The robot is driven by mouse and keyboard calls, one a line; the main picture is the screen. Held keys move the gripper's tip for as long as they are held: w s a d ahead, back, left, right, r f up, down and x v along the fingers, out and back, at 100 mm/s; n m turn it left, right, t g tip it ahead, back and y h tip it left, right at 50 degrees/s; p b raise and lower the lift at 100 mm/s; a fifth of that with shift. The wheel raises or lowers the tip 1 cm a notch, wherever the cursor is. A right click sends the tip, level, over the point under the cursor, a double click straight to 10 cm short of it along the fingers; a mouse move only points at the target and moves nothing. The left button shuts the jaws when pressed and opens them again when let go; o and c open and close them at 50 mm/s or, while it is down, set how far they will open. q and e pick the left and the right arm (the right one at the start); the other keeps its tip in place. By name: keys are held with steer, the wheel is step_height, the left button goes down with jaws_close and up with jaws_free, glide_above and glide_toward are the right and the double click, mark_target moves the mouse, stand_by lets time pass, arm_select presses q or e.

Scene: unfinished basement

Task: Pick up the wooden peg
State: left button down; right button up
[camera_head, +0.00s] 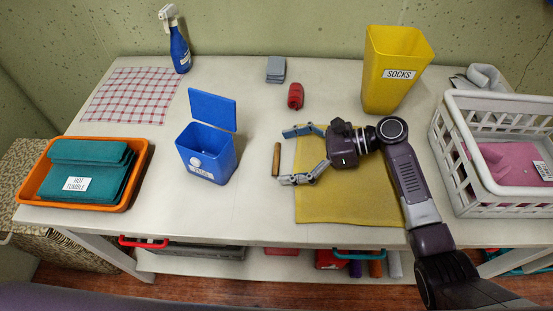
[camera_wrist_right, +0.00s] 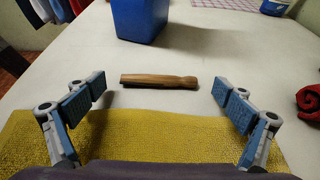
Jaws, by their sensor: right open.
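The wooden peg (camera_head: 276,160) lies on the white table, just left of the yellow cloth. In the right wrist view the peg (camera_wrist_right: 159,81) lies crosswise, ahead of and between the open fingers, beyond the cloth's edge. My right gripper (camera_head: 294,156) is open and empty above the yellow cloth, its fingers pointing left toward the peg, one on either side of its length. It also shows in the right wrist view (camera_wrist_right: 160,98). The fingers are apart from the peg. My left gripper is not in view.
A blue box (camera_head: 208,155) with a raised lid stands left of the peg. The yellow cloth (camera_head: 350,207) lies under my right gripper. A red item (camera_head: 295,96), a grey item (camera_head: 276,69) and a yellow socks bin (camera_head: 390,75) stand behind. A white basket (camera_head: 490,200) is at right.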

steer(key=c, duration=0.8)
